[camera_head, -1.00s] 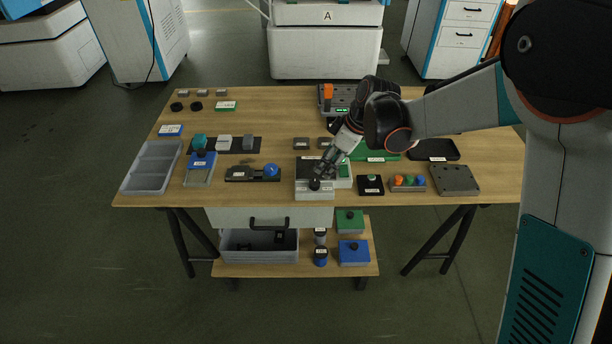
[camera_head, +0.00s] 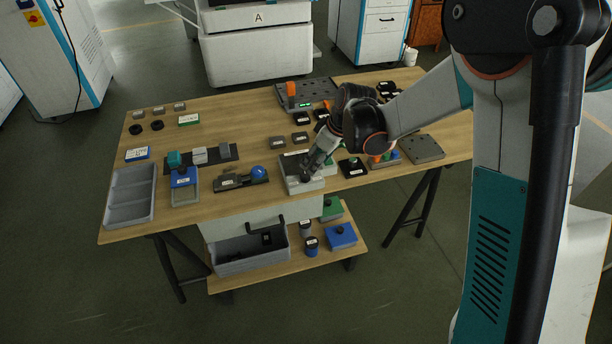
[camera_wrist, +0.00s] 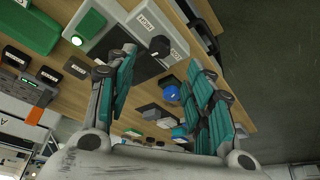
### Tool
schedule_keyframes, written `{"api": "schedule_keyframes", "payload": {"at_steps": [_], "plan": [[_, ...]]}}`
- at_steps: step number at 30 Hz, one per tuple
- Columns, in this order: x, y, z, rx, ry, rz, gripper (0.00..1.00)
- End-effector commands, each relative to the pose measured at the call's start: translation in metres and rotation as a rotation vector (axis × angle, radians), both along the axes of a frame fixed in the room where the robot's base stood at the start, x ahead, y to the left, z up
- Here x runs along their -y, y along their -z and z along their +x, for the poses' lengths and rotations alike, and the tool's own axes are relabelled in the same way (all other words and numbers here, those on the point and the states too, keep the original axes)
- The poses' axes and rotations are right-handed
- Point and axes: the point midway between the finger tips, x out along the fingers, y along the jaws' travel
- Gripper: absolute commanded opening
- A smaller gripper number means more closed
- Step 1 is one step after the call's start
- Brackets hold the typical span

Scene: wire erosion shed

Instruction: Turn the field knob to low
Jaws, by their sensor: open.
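The field knob (camera_wrist: 160,45) is a black round knob on a light grey box (camera_wrist: 132,27), seen between my fingers in the wrist view. A white label reading HIGH (camera_wrist: 145,21) is beside it; a second label (camera_wrist: 177,55) on the other side is too small to read. Which way the knob points cannot be told. In the head view the box (camera_head: 303,187) sits at the table's front edge, the knob partly hidden by my gripper. My gripper (camera_wrist: 162,62) is open, with teal-padded fingers on either side of the knob's line of sight; contact cannot be told.
A slider board with a blue ball knob (camera_head: 258,172) stands to the left, and a small black block (camera_head: 352,167) to the right. A grey tray (camera_head: 130,196) lies at the far left.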

Motion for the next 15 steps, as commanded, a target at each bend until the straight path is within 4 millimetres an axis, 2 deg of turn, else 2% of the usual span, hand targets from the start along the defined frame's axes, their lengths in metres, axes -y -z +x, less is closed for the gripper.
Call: {"api": "schedule_keyframes", "payload": {"at_steps": [1,6,15], "plan": [[-0.004,0.014,0.003,0.000,-0.001,0.000,0.48],[-0.014,0.044,0.010,0.000,-0.001,0.000,0.48],[-0.025,0.075,0.018,0.001,-0.001,0.001,0.48]]}}
